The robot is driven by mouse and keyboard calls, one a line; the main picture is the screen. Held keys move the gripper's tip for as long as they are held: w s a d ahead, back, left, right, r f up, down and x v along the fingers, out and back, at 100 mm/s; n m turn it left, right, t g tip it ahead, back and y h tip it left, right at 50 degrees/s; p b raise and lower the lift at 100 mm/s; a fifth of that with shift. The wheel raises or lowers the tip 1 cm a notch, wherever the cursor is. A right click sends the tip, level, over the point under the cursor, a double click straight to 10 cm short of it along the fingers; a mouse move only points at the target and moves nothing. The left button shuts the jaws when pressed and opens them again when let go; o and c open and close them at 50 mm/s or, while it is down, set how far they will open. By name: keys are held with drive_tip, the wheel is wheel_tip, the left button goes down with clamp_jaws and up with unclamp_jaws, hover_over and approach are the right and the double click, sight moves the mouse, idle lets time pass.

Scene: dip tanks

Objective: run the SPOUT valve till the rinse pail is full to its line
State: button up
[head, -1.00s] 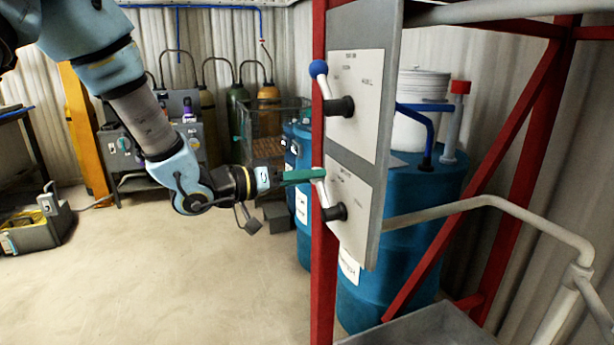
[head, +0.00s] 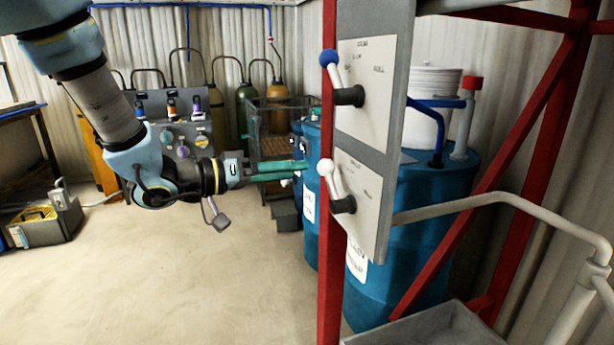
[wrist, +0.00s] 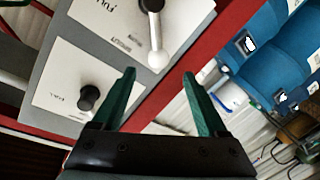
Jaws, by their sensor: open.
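A grey panel carries two lever valves. The upper one has a blue-balled lever (head: 331,65). The lower one has a white-balled lever (head: 331,180), pointing up and slightly left from its black hub. I cannot read which plate says SPOUT. My gripper (head: 306,170) is open and empty, its green fingers just left of the white ball. In the wrist view, the white-balled lever (wrist: 157,48) points between the parted fingertips of my gripper (wrist: 158,74), apparently just beyond them and not clasped. The rinse pail and its fill line cannot be made out.
A red post (head: 328,260) runs along the panel's left edge. Blue drums (head: 410,235) stand behind it. A grey basin (head: 430,328) and a pale pipe rail (head: 480,202) are at the lower right. The floor to the left is open.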

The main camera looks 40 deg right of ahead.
drive_tip(key=shift+b+v, duration=0.3)
drive_tip(key=shift+v, duration=1.7)
drive_tip(key=w+a+f+n+t+y, duration=0.45)
drive_tip(key=w+a+t, duration=0.45)
drive_tip(key=w, duration=0.5)
drive_tip(key=w+a+f+n+t+y, duration=0.1)
drive_tip(key=w+a+f+y, duration=0.15)
drive_tip(key=a, duration=0.25)
drive_tip(key=w+a+f+n+t+y, duration=0.1)
drive_tip(key=a+n+y, duration=0.15)
drive_tip(key=a, duration=0.25)
drive_tip(key=s+a+f+n+g+y, duration=0.1)
drive_tip(key=a+f+y, duration=0.1)
drive_tip(key=a, duration=0.4)
drive_tip(key=s+a+f+n+y, duration=0.1)
drive_tip(key=a+y, duration=0.2)
drive_tip(key=a, duration=0.3)
drive_tip(key=s+a+f+n+g+y, duration=0.1)
drive_tip(key=s+a+g, duration=0.4)
drive_tip(key=s, duration=0.5)
drive_tip(key=shift+a+f+n+y, duration=0.35)
drive_tip(key=shift+a+f+n, duration=0.35)
drive_tip(key=shift+a, duration=0.25)
